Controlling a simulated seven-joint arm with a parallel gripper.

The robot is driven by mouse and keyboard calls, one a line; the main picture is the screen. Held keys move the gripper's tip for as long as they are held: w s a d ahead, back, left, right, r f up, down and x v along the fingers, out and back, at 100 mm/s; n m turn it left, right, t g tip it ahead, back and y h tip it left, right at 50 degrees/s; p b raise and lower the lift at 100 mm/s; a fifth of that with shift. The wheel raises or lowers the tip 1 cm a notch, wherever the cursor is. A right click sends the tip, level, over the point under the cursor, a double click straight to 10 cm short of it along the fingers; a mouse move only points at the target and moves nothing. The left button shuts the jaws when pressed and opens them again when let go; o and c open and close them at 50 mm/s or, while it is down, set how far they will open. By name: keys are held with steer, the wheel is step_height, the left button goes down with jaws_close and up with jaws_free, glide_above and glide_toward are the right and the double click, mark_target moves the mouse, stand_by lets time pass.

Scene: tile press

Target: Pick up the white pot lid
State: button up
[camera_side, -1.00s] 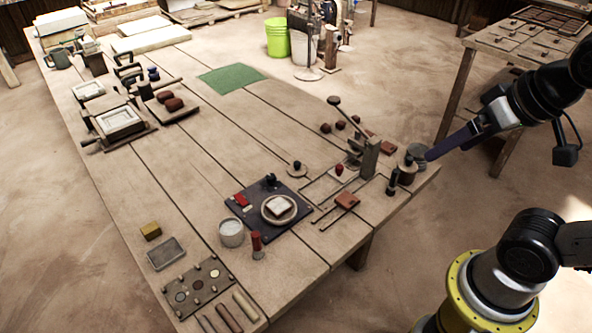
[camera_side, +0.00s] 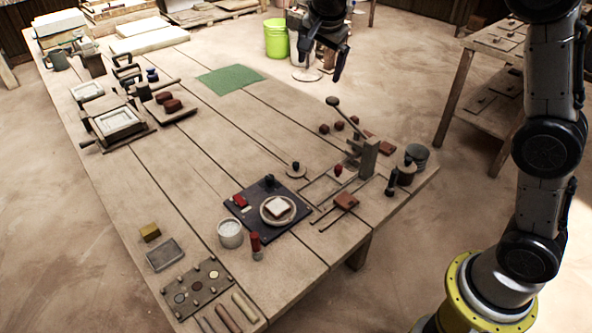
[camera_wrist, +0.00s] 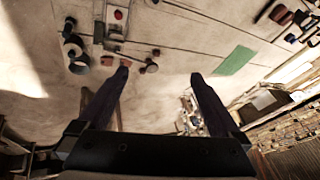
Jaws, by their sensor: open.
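A small pale round disc with a dark knob (camera_side: 296,170), the closest match to a pot lid, lies flat on the table behind the dark board. Its whiteness is hard to judge. A white pot (camera_side: 231,233) stands left of the board; I cannot tell whether its pale top is a lid. My gripper (camera_side: 320,66) is high beyond the table's far right edge, well away from both. In the wrist view my gripper (camera_wrist: 160,72) shows its two fingers wide apart, with nothing between them.
The dark board (camera_side: 246,208) carries a pale dish with a white tile. A lever press (camera_side: 367,160) stands at the right, near a knobbed jar (camera_side: 406,173) and a grey bucket (camera_side: 417,156). A green mat (camera_side: 230,78) lies flat; the table's middle is mostly clear.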

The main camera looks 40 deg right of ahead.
steer(key=w+f+g, duration=0.1)
steer(key=w+f, duration=0.5)
steer(key=f, duration=0.1)
steer(key=g, duration=0.2)
glide_above(295, 164)
steer(key=a, duration=0.2)
steer(key=shift+h, duration=0.4)
steer(key=f, duration=2.5)
steer(key=shift+s+d, duration=0.2)
steer(key=shift+s, duration=0.2)
steer(key=shift+x, duration=2.95)
steer(key=shift+a, duration=0.15)
steer(key=c, duration=1.2)
steer(key=shift+c, duration=0.2)
